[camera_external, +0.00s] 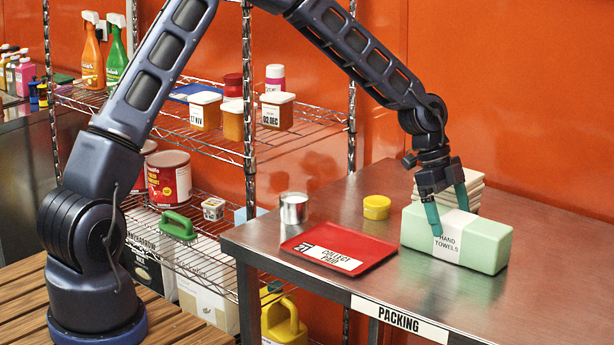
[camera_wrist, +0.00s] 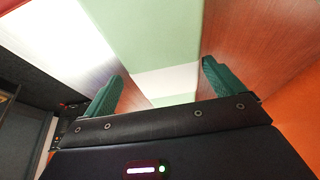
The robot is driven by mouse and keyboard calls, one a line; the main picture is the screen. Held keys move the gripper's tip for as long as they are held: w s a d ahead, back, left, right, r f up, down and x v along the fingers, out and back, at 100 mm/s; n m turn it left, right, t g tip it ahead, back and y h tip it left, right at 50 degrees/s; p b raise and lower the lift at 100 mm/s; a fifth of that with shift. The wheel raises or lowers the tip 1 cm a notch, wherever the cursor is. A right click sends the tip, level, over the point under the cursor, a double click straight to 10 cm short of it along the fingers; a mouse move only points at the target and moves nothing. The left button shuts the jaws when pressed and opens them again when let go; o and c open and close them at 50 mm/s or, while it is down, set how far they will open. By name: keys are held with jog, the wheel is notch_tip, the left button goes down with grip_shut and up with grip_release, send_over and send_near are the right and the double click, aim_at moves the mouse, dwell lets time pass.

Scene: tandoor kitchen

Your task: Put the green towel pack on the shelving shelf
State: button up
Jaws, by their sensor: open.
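The green towel pack (camera_external: 483,246) is a pale green block with a white "HAND TOWELS" band, lying on the steel packing table (camera_external: 350,212). My gripper (camera_external: 448,212) is open, with its green fingers on either side of the pack near its banded part. In the wrist view, the pack (camera_wrist: 155,40) runs between the fingers of my gripper (camera_wrist: 165,85); I cannot tell whether they touch it. The wire shelving (camera_external: 225,140) stands left of the table, with a middle shelf and a lower shelf in view.
A red tray (camera_external: 340,252), a metal tin (camera_external: 294,208) and a yellow round tub (camera_external: 376,207) are on the table. A white stack (camera_external: 480,185) is behind the pack. The middle shelf holds several yellow-orange tubs (camera_external: 240,121); the lower one holds a green-handled item (camera_external: 177,225).

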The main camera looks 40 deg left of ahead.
aim_at(460, 234)
jog(key=shift+w+d+x, duration=0.1)
jog(key=shift+w+x, duration=0.1)
jog(key=shift+x, duration=1.1)
jog(key=shift+w+d+x, duration=0.1)
jog(key=shift+w+x, duration=0.1)
jog(key=shift+x, duration=1.15)
jog(key=shift+r, duration=0.15)
jog(key=shift+c, duration=0.2)
jog(key=c, duration=1.3)
jog(key=shift+r, duration=0.15)
